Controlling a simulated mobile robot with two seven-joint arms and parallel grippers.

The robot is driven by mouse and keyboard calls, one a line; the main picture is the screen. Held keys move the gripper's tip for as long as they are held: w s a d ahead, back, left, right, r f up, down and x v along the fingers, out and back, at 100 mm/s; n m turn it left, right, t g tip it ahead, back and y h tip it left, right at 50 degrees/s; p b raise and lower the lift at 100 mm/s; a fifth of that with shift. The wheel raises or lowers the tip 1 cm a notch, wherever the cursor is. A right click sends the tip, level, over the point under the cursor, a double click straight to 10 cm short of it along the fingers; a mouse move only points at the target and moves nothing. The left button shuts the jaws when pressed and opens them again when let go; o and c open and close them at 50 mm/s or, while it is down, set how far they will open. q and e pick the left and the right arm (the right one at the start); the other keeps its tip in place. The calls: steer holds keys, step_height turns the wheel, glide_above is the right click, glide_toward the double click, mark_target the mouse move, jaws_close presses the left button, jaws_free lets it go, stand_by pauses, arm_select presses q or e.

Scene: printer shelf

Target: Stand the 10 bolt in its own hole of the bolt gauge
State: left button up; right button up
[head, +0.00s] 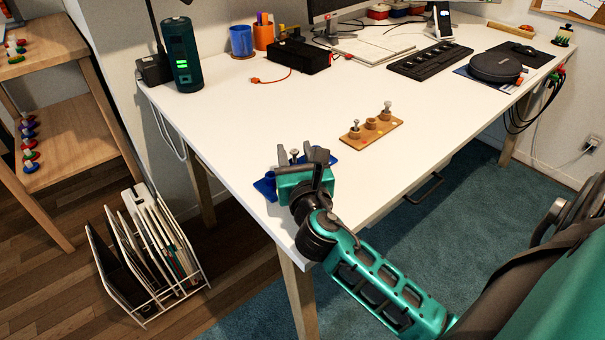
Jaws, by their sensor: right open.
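The bolt gauge (381,133) is a wooden block with three raised round holders in a row on the white table. Silver bolts stand in its near-left holder (356,127) and its far-right holder (387,110). The middle holder (371,123) looks empty. My right gripper (305,157) is open over a blue tray (264,188), near the table's left front edge. A grey bolt (294,154) shows upright by its fingers; its lower part is hidden, and I cannot tell whether the fingers touch it. No size marks are readable. My left gripper is out of view.
The white table (240,125) is clear around the gauge. A black box with a red cable (298,56), cups (241,40), a green cylinder (182,55) and a keyboard (430,62) stand farther back. A file rack (150,260) is on the floor at left.

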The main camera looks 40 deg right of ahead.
steer(key=v, duration=1)
steer(key=shift+s+a, duration=0.1)
steer(key=shift+s, duration=0.3)
